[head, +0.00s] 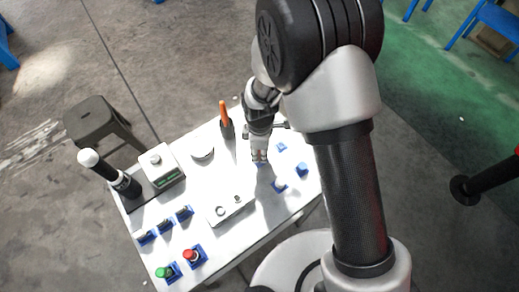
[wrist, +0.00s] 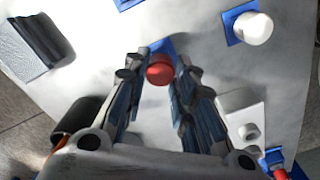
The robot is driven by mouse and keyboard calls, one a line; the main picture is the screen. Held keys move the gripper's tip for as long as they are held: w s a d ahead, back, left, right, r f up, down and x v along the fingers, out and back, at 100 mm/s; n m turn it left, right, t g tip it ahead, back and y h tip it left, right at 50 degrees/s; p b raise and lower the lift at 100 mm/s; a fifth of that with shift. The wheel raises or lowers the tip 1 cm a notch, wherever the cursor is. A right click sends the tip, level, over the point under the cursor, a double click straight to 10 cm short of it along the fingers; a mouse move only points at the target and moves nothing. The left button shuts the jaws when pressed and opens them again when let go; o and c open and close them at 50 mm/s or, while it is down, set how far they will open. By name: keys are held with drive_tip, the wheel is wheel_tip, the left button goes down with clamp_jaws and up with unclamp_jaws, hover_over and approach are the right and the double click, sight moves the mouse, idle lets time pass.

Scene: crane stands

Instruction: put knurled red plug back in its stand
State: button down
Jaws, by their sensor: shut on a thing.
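The red plug (wrist: 160,72) is between the fingertips of my gripper (wrist: 159,82) in the wrist view, and my gripper is shut on it. Its round red top shows; the fingers hide its sides, and its knurling is too small to make out. A blue pad (wrist: 161,44) lies just beyond it; I cannot tell whether the plug touches it. In the head view my gripper (head: 260,158) points down over the right part of the white table, and the plug is hidden there. I cannot tell for sure which piece is its stand.
A white block (head: 231,208) with two round fittings stands left of my gripper. A white knob on a blue pad (head: 279,187) and a blue piece (head: 302,169) are close by. An orange-handled tool (head: 225,113) stands behind. Red (head: 190,255) and green (head: 163,271) buttons are at front left.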

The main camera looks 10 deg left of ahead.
drive_tip(key=shift+f, duration=0.45)
drive_tip(key=c, duration=1.2)
unclamp_jaws()
drive_tip(key=shift+c, duration=0.2)
drive_tip(key=shift+r+p, duration=1.55)
drive_tip(key=shift+r, duration=1)
wheel_tip(320, 180, up, 12)
